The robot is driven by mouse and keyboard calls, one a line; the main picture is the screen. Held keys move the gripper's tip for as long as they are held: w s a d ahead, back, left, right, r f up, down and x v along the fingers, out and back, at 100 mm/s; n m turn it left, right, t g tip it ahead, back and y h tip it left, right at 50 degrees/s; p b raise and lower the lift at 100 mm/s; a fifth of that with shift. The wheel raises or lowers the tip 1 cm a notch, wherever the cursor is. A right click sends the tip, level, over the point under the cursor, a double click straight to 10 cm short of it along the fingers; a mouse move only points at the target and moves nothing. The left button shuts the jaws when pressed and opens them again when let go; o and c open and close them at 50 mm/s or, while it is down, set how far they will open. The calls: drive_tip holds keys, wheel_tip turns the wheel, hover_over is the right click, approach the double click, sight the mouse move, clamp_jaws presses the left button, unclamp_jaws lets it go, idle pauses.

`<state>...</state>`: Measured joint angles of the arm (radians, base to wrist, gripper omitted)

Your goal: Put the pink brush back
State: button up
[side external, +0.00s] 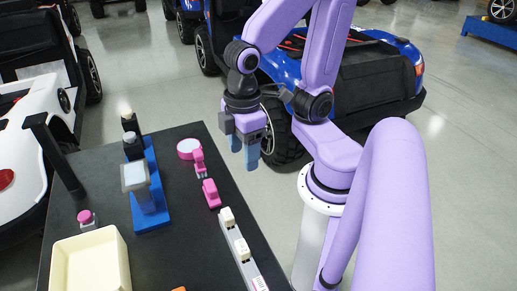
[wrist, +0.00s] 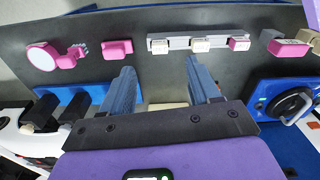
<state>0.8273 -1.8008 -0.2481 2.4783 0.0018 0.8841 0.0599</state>
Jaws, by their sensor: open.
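A pink piece with a round, pale-faced disc (side external: 189,149) lies on the black table, joined to or touching a pink and grey part. It also shows in the wrist view (wrist: 41,57). A separate pink block (side external: 210,193) lies near it and also shows in the wrist view (wrist: 118,48). I cannot tell which pink piece is the brush. A grey rail (side external: 247,266) carries small pale blocks; in the wrist view one block on it is pink (wrist: 239,44). My gripper (side external: 244,152) is open and empty, raised near the table's right edge. Its two fingers also show in the wrist view (wrist: 160,86).
A blue stand (side external: 151,205) with a grey-topped device, a cream bin (side external: 91,262), a pink button (side external: 86,218) and a black post (side external: 56,157) occupy the table's left part. The black table (side external: 189,239) is bare between the blue stand and the rail.

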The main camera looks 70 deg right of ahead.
drive_tip(key=shift+s+d+r+n, duration=0.15)
drive_tip(key=shift+s+n, duration=0.4)
drive_tip(key=shift+s, duration=0.3)
drive_tip(key=shift+s+d+r+n, duration=0.1)
drive_tip(key=shift+s+n, duration=0.45)
drive_tip(key=shift+s, duration=0.25)
